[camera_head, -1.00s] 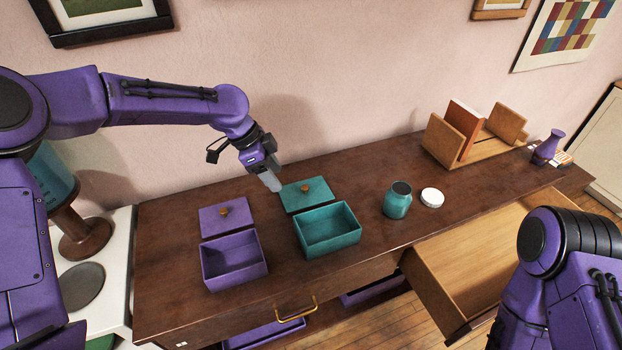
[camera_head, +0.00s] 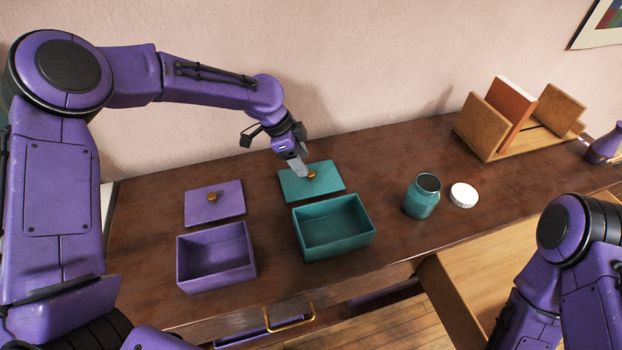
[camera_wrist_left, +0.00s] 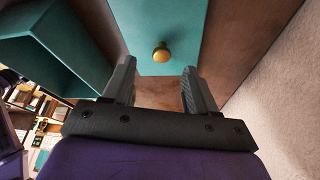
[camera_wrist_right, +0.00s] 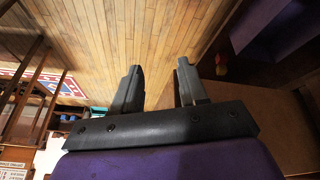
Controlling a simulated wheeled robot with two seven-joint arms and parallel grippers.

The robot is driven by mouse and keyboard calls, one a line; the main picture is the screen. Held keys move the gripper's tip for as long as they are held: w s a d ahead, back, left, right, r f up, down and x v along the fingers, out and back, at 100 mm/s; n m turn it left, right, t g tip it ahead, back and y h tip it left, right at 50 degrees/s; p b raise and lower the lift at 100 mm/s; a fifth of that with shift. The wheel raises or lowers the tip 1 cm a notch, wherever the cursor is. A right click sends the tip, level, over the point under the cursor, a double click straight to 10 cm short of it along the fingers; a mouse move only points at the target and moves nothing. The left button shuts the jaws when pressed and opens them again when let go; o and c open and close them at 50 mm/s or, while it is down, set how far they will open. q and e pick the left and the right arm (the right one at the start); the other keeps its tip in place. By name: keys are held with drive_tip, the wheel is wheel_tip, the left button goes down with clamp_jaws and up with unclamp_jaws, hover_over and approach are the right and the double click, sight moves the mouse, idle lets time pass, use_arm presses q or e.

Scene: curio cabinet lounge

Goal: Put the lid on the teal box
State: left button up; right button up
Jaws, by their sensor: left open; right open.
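The teal lid (camera_head: 327,182) lies flat on the cabinet top behind the open teal box (camera_head: 333,226). The lid has a small brass knob (camera_head: 311,175). My left gripper (camera_head: 302,172) is open, just above the lid beside the knob. In the left wrist view, the knob (camera_wrist_left: 161,53) shows beyond and between the open fingers (camera_wrist_left: 157,80), with nothing held. The teal box (camera_wrist_left: 50,50) is at the upper left there. My right gripper (camera_wrist_right: 160,80) is open and empty, over the floor side in its wrist view; its fingers are outside the head view.
A purple box (camera_head: 216,258) and its purple lid (camera_head: 228,204) are left of the teal ones. A teal jar (camera_head: 421,198), white jar lid (camera_head: 463,195), wooden book rack (camera_head: 490,130) and purple vase (camera_head: 604,146) are to the right. A wall runs behind.

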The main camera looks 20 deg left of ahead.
sight(311, 172)
use_arm(q)
drive_tip(key=p+x, duration=0.1)
drive_tip(key=x, duration=0.4)
drive_tip(key=shift+w+f, duration=0.15)
drive_tip(key=shift+w, duration=0.05)
drive_tip(key=shift+s, duration=0.1)
clamp_jaws()
drive_tip(key=shift+r, duration=0.45)
drive_tip(key=r, duration=0.1)
drive_tip(key=r+b, duration=0.1)
drive_tip(key=r, duration=0.1)
drive_tip(key=shift+s+d+r, duration=0.15)
drive_tip(key=shift+s+d, duration=0.05)
drive_tip(key=shift+s, duration=0.1)
drive_tip(key=s+d+r+b, duration=0.2)
drive_tip(key=s+d+r, duration=0.2)
drive_tip(key=s+r, duration=0.5)
drive_tip(key=s, duration=0.3)
drive_tip(key=shift+s+d, duration=0.15)
drive_tip(key=shift+s, duration=0.15)
drive_tip(key=c, duration=0.6)
unclamp_jaws()
drive_tip(key=shift+c, duration=0.2)
clamp_jaws()
